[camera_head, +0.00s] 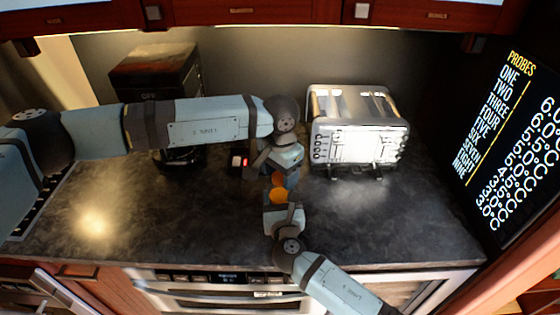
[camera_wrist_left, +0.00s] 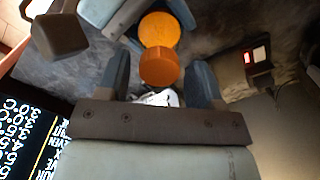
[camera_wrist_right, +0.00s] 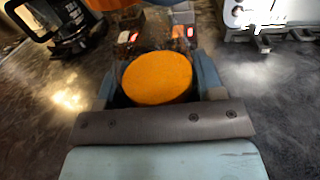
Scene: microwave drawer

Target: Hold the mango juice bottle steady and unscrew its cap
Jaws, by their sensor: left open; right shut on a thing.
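The orange mango juice bottle (camera_head: 279,196) is above the counter, between my two grippers. My right gripper (camera_head: 281,206) is shut on it, one finger on each side in the right wrist view, where its round orange face (camera_wrist_right: 157,77) shows. A smaller, darker orange piece, which looks like the cap (camera_wrist_left: 160,68), is against the bottle (camera_wrist_left: 160,28) in the left wrist view. My left gripper (camera_wrist_left: 160,80) is open, with a finger on each side of this piece and gaps beside it. I cannot tell whether the cap is still joined to the bottle.
A dark box-shaped appliance (camera_head: 157,72) is behind my left arm. A small device with a red light (camera_head: 239,162) is near my left gripper. The counter (camera_head: 400,215) is clear at the right front.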

